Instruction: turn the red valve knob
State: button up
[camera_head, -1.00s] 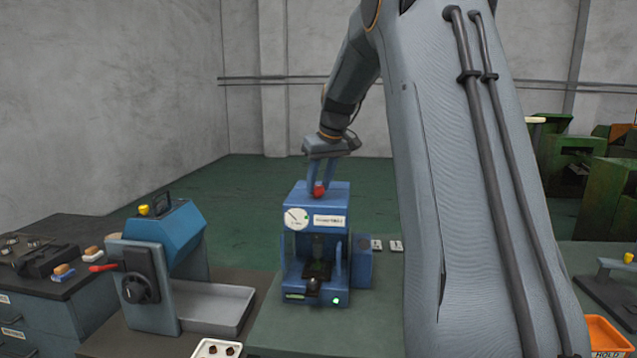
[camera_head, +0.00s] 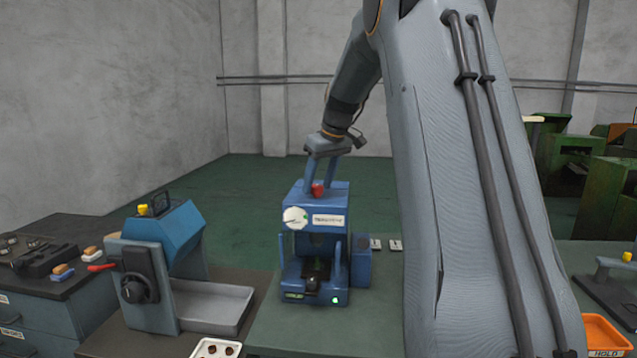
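The red valve knob (camera_head: 317,190) sits on top of the blue machine (camera_head: 332,208), which has a round white gauge and a label on its front. My gripper (camera_head: 319,185) points down over the machine's top, with its two fingers apart, one on each side of the knob. The red knob shows between the fingertips. I cannot tell whether the fingers touch it.
A blue and grey machine (camera_head: 172,245) with a red-handled lever and a grey tray (camera_head: 212,307) stands to the left. A white tray (camera_head: 216,348) lies in front. An orange bin (camera_head: 606,333) is at the right edge. My arm covers the right middle.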

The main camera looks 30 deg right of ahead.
aim_at(325, 200)
jog(key=b+v, duration=0.2)
jog(key=v, duration=0.5)
jog(key=shift+r+b, duration=0.3)
jog(key=shift+r, duration=0.05)
jog(key=shift+s, duration=0.15)
dwell(0.3)
